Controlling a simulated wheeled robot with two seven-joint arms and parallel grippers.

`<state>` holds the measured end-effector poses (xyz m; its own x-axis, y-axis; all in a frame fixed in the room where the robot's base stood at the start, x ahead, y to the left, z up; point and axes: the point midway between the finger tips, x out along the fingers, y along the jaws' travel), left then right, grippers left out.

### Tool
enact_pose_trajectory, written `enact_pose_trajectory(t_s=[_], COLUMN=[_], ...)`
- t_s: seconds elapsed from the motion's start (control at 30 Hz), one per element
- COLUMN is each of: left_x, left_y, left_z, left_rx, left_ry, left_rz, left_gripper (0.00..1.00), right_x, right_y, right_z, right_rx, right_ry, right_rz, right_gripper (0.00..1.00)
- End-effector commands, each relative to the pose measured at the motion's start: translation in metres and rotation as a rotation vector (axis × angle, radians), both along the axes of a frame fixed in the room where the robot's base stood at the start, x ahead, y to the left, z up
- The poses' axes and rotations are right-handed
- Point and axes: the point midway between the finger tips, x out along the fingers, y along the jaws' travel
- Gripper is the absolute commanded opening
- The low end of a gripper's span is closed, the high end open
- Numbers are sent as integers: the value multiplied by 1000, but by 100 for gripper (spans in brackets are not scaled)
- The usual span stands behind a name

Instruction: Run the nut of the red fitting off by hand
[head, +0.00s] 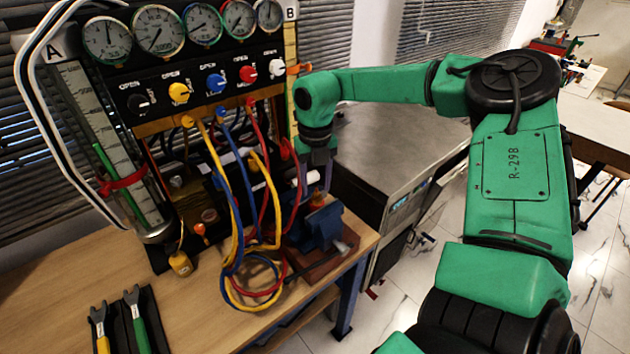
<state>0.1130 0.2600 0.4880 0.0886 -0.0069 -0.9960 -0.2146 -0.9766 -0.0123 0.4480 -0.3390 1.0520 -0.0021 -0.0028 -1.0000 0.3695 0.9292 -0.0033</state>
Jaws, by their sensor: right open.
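My right gripper (317,184) points down at the right end of the panel, above a blue vise (322,228). It is open, its fingers apart. A small orange-red piece (318,200) shows at the vise top just below the fingertips; I cannot tell whether they touch it, or whether it is the red fitting. Its nut cannot be made out at this size. Another red part (287,148) sits at the panel's right edge beside my gripper. My left gripper is not in view.
The gauge panel (160,75) carries several gauges and coloured knobs. Yellow, blue and red hoses (232,245) hang left of the vise. Two wrenches (138,320) lie on a dark mat at front left. The wooden bench (205,320) is bare between wrenches and hoses. A grey cabinet (400,150) stands right.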

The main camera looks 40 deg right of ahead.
Motion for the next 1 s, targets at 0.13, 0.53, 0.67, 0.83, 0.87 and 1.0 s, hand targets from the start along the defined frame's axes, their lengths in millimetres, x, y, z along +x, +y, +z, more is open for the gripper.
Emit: enact_pose_trajectory(t_s=[0.13, 0.53, 0.67, 0.83, 0.87, 1.0], left_x=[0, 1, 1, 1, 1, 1], left_y=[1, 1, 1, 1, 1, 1], left_z=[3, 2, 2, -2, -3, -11], left_rx=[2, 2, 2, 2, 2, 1], left_ry=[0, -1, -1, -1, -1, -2], left_rz=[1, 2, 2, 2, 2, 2], left_gripper=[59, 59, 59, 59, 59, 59], right_x=[0, 0, 0, 0, 0, 1], right_y=[0, 0, 0, 0, 0, 0], right_z=[-9, -9, -9, -10, -10, -12], right_rx=[0, 0, -1, 0, 0, 0], right_ry=[-1, -1, -2, -2, -3, -3], right_rz=[0, 0, 1, 24, 31, 88], right_gripper=[51, 0, 0, 0, 0, 0])
